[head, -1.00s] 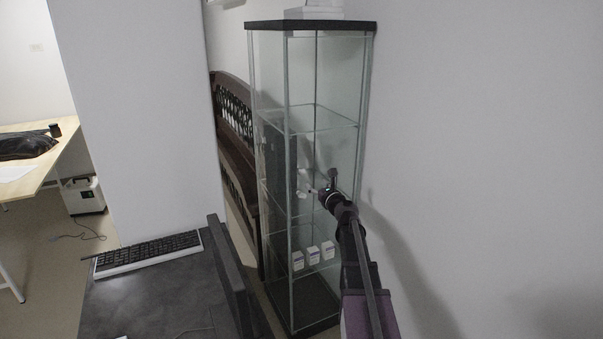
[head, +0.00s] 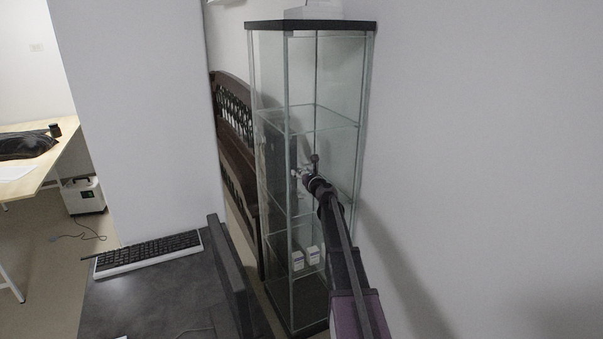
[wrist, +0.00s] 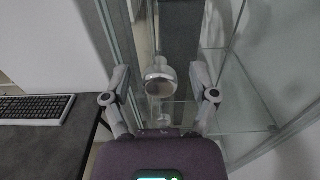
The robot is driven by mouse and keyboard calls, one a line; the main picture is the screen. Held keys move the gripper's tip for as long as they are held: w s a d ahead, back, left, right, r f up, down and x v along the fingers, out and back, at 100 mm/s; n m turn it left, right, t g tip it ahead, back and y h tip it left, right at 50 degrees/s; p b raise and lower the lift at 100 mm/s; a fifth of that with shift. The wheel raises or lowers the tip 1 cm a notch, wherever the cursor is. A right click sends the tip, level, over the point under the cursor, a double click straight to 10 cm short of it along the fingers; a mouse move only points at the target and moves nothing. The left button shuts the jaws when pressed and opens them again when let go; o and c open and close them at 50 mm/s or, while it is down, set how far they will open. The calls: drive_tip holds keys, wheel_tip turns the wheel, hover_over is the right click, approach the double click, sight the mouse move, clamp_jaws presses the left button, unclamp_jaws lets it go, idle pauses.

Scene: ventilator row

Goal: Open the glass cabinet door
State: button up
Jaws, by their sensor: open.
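The glass cabinet (head: 308,90) is tall, with a dark top and base, and stands against the wall right of centre in the head view. Its door panel (head: 330,75) looks shut. A round, pale knob (wrist: 159,82) shows in the wrist view, near the middle and between the two fingers. My gripper (wrist: 159,97) is open, with one finger on each side of the knob and no contact visible. In the head view my gripper (head: 303,173) is at the cabinet's front at mid height, and my arm hides part of the glass.
Small white boxes (head: 306,257) stand on a low cabinet shelf. A dark desk (head: 160,295) with a keyboard (head: 148,253) and a monitor (head: 235,275) is at the left front. A dark wooden bench (head: 235,150) stands behind the cabinet. The wall is close on the right.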

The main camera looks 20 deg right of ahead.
clamp_jaws()
idle(0.3)
drive_tip(key=shift+s+a, duration=0.1)
drive_tip(key=shift+a, duration=0.1)
